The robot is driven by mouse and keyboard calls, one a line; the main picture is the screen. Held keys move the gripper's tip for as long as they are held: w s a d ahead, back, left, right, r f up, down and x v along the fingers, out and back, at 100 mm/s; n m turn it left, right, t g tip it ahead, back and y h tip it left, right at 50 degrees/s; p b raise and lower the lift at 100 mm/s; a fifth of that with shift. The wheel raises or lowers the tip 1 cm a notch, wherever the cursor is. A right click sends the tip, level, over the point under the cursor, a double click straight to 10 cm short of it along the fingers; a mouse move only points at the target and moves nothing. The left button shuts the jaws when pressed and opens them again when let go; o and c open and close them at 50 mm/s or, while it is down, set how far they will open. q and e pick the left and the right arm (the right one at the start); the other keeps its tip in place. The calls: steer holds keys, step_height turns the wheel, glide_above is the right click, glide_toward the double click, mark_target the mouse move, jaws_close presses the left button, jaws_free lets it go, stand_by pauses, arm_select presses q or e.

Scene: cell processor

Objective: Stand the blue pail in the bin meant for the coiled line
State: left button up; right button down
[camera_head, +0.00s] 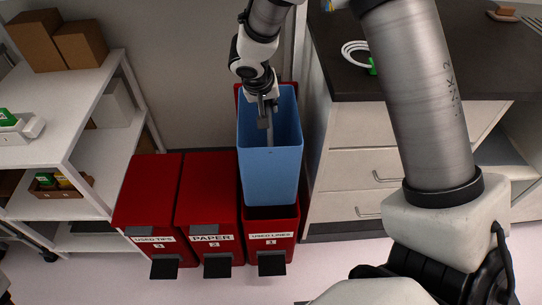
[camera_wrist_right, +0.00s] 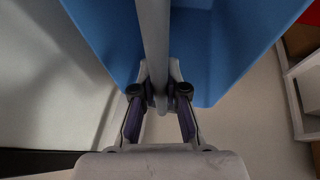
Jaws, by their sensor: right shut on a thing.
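The blue pail (camera_head: 270,178) is upright over the red bin labelled "USED LINES" (camera_head: 285,222), the rightmost of three. The bin's dark opening shows just in front of the pail's lower edge. I cannot tell whether the pail's base is inside the bin or above it. My right gripper (camera_head: 266,102) is at the pail's back, shut on its grey handle bar. In the right wrist view the bar (camera_wrist_right: 154,45) runs between the fingers, with the blue wall (camera_wrist_right: 105,35) behind. My left gripper is not in view.
The "PAPER" bin (camera_head: 208,190) and "USED TIPS" bin (camera_head: 150,190) stand to the left. A white coiled line (camera_head: 352,50) lies on the dark counter (camera_head: 345,85), whose cabinet is close on the right. White shelving (camera_head: 75,120) is at the left.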

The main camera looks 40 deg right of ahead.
step_height(320, 180, down, 30)
steer(key=b, duration=2.9)
steer(key=shift+f, duration=0.2)
step_height(320, 180, down, 4)
steer(key=b, duration=0.5)
steer(key=shift+f, duration=0.15)
steer(key=shift+b, duration=0.3)
